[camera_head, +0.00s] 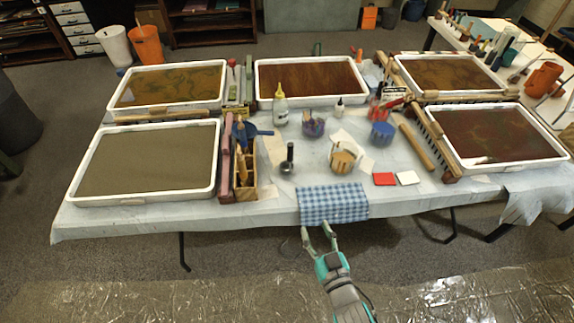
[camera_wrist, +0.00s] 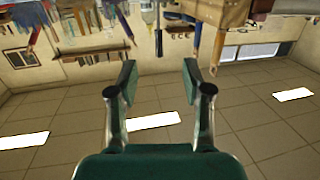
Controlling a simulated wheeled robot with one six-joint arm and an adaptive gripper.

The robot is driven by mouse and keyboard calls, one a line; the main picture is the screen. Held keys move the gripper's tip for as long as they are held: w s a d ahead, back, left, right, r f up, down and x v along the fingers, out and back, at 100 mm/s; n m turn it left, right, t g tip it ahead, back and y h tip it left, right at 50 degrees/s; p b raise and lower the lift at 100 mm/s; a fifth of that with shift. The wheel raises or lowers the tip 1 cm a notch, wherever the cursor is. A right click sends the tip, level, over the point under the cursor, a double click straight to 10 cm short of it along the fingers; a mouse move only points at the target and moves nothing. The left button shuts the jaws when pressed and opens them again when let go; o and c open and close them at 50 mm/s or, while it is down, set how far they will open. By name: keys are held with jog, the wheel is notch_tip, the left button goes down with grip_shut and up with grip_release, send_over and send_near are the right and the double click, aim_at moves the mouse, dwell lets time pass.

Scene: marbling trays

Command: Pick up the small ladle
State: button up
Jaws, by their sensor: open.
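The small ladle (camera_head: 288,164) stands on the table with its dark handle pointing up and a metallic bowl at the bottom. It is left of centre, between the wooden tool box and the round container with the yellowish top. In the wrist view a dark upright handle (camera_wrist: 158,42), likely the ladle's, shows upside down beyond the fingers. My gripper (camera_head: 316,231) is open and empty, in front of the table's near edge by the hanging cloth. Both fingers show apart in the wrist view (camera_wrist: 158,80). The ladle is ahead and slightly left, not touched.
A blue checked cloth (camera_head: 333,203) hangs over the front edge. The wooden tool box (camera_head: 245,190) stands left of the ladle. A glue bottle (camera_head: 280,108) is behind it, and a yellow-topped container (camera_head: 342,160) is to the right. Marbling trays (camera_head: 145,198) line both sides.

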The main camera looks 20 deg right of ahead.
jog(key=t, duration=0.1)
send_near(291, 154)
jog(key=shift+m+h, duration=0.3)
jog(key=shift+h, duration=0.1)
jog(key=shift+w+d, duration=0.15)
jog(key=shift+w, duration=5.4)
grip_shut()
